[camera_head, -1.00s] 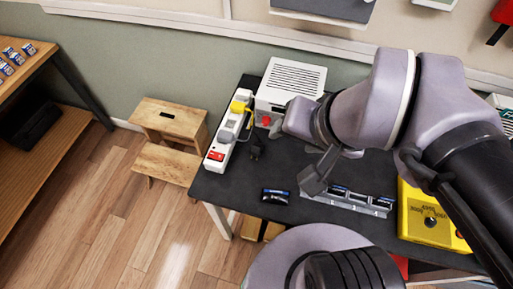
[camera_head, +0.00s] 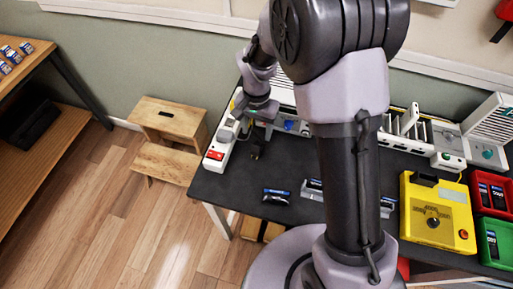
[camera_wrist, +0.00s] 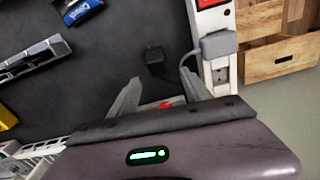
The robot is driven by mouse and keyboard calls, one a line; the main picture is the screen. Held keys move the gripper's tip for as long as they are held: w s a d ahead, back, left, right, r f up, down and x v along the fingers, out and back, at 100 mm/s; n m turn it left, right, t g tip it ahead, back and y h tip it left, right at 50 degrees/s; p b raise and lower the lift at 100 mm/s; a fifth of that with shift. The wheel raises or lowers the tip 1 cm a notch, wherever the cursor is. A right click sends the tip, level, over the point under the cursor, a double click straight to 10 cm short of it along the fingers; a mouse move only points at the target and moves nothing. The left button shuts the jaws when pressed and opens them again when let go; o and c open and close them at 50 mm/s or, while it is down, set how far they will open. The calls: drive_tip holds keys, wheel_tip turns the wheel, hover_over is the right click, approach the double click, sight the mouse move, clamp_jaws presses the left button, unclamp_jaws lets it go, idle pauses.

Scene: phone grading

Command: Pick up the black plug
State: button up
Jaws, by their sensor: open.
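The black plug (camera_head: 256,150) lies on the dark table just right of the white power strip (camera_head: 216,158). In the wrist view the black plug (camera_wrist: 155,56) lies just beyond my fingertips, roughly between their lines. My gripper (camera_wrist: 160,84) is open with nothing between its fingers; the right finger is close to the strip and a grey plug with its cable (camera_wrist: 217,43). In the head view my gripper (camera_head: 246,118) is over the strip's far part, and my arm hides much of the table behind it.
A blue-black phone-like item (camera_head: 277,196) lies near the table's front edge, beside a partly hidden metal rack (camera_head: 312,190). A yellow box (camera_head: 436,210) and red and green bins (camera_head: 497,240) stand right. A wooden step stool (camera_head: 168,120) stands left. Bare table lies around the plug.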

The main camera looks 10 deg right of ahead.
sight(258, 144)
drive_tip(key=f+b, duration=0.1)
drive_tip(key=f, duration=0.1)
drive_tip(key=f+b, duration=0.1)
drive_tip(key=f, duration=0.1)
drive_tip(key=s+f+b, duration=0.1)
drive_tip(key=f, duration=0.1)
drive_tip(key=shift+d+f, duration=0.1)
drive_tip(key=shift+f, duration=0.2)
drive_tip(key=shift+w+f, duration=0.1)
drive_tip(key=shift+f, duration=0.3)
drive_tip(key=shift+r, duration=0.15)
clamp_jaws()
